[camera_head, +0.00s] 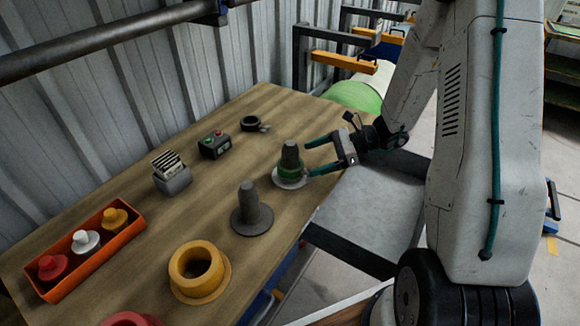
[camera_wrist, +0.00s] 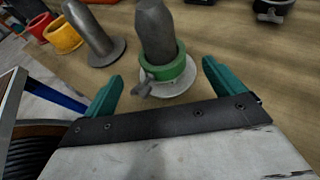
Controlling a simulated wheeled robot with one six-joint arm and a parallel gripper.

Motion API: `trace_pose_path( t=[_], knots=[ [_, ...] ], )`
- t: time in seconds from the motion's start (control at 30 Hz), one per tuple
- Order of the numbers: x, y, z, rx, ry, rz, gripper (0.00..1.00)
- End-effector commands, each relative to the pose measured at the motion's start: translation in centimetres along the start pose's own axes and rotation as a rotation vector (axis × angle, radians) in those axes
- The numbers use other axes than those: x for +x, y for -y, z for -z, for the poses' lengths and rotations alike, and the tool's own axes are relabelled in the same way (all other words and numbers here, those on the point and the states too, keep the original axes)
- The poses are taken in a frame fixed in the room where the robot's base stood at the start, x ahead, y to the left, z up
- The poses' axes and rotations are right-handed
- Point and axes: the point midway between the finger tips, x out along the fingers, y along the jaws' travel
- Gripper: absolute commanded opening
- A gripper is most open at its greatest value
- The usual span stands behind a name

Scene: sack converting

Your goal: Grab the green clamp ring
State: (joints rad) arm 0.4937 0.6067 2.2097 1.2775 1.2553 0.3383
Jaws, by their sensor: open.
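The green clamp ring (camera_head: 291,170) sits around the lower part of a dark grey upright post (camera_head: 290,153) near the table's right edge. In the wrist view the ring (camera_wrist: 166,68) rests low around the post (camera_wrist: 155,28), just above a pale round base (camera_wrist: 183,84), with a small grey lug on its near side. My gripper (camera_head: 308,158) is open, its teal fingers pointing at the ring from the right. In the wrist view the fingertips (camera_wrist: 153,72) stand to either side of the ring, apart from it. The ring's far side is hidden by the post.
A second grey post (camera_head: 249,206) and a yellow flanged ring (camera_head: 197,270) stand nearer on the wooden table (camera_head: 130,191). An orange tray (camera_head: 88,258) with coloured knobs lies left. A button box (camera_head: 214,146), card holder (camera_head: 171,175) and dark clamp (camera_head: 252,124) stand further back.

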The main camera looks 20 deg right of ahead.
Motion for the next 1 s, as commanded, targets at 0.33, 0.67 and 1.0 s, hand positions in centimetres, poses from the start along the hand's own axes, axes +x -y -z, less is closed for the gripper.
trace_pose_path(
  t=[0.33, 0.67, 1.0],
  knots=[
    [4.9, 0.3, -0.5, -0.001, -0.001, -0.006, 0.94],
    [5.9, 0.3, -0.6, -0.002, -0.001, -0.003, 0.94],
    [5.8, 0.3, -0.6, -0.003, 0.0, -0.002, 0.28]
  ],
)
